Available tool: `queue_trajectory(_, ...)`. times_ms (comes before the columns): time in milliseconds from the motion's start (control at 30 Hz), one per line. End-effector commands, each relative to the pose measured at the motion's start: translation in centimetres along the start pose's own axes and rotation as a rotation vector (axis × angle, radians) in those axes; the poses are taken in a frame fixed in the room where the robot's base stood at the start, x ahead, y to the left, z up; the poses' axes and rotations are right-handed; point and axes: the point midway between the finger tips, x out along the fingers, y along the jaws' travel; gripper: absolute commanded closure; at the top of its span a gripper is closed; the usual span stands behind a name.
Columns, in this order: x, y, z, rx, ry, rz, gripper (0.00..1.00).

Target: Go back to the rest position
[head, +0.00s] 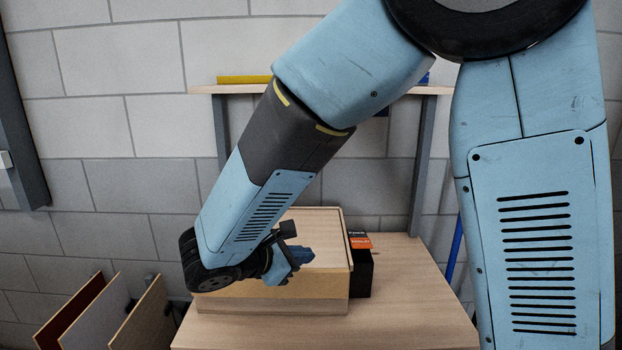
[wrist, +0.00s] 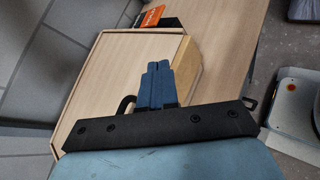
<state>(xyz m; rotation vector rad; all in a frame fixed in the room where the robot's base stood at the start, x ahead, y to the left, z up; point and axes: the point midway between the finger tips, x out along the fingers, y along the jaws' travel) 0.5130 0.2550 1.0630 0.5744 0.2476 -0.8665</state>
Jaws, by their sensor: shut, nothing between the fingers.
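My gripper (head: 300,256) is in front of and above a light wooden box in the head view. Its two blue fingers are together and hold nothing; they also show in the wrist view (wrist: 158,72). The wooden box (head: 270,308) sits on a wooden table (head: 420,300), with its flat top partly hidden behind my gripper and forearm. I cannot tell whether the fingers touch the box.
A black box with an orange label (head: 360,268) stands right beside the wooden box. A shelf (head: 237,89) with a yellow item (head: 245,79) is behind. Several panels (head: 92,318) lean at the lower left. The table's right side is clear.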

Motion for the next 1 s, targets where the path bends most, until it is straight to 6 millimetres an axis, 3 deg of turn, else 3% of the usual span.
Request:
queue_trajectory(100, 2.5, -1.8, 4.0, 0.150, 0.048, -0.141, 1.00)
queue_trajectory(400, 6.2, -7.2, 11.2, 0.543, 0.169, -0.444, 1.00)
queue_trajectory(700, 7.0, -12.3, 16.4, 0.987, 0.288, -0.673, 1.00)
queue_trajectory(1000, 6.0, -16.0, 20.4, 1.467, 0.403, -0.812, 1.00)
